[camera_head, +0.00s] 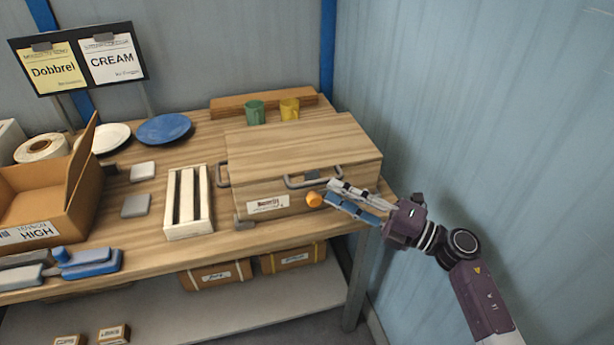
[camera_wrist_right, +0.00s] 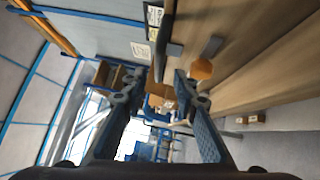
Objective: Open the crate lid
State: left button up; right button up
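The crate is a wooden box on the table with a label on its front. Its flat wooden lid (camera_head: 300,145) lies shut. A grey handle (camera_head: 312,181) is on the crate's front, and a grey bar that looks like it shows in the right wrist view (camera_wrist_right: 162,45). My right gripper (camera_head: 330,191) is at the crate's front right, close to this handle. Its fingers are apart, with no clear grip on anything. An orange knob (camera_head: 314,199) is just beyond the fingertips; it also shows in the right wrist view (camera_wrist_right: 202,69). My left gripper is out of view.
A green cup (camera_head: 255,112) and a yellow cup (camera_head: 289,109) stand behind the crate. A slatted white crate (camera_head: 189,228) is to its left, with an open cardboard box (camera_head: 78,215) beyond. A blue-grey wall (camera_head: 470,110) rises close on the right.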

aim_at(314, 181)
jog(key=p+x, duration=0.1)
jog(key=x, duration=0.4)
jog(key=shift+a+r, duration=0.15)
jog(key=shift+a, duration=0.05)
jog(key=shift+w+a, duration=0.2)
jog(key=shift+a, duration=0.2)
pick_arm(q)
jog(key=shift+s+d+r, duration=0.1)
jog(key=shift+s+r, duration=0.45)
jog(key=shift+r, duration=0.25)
pick_arm(e)
grip_shut()
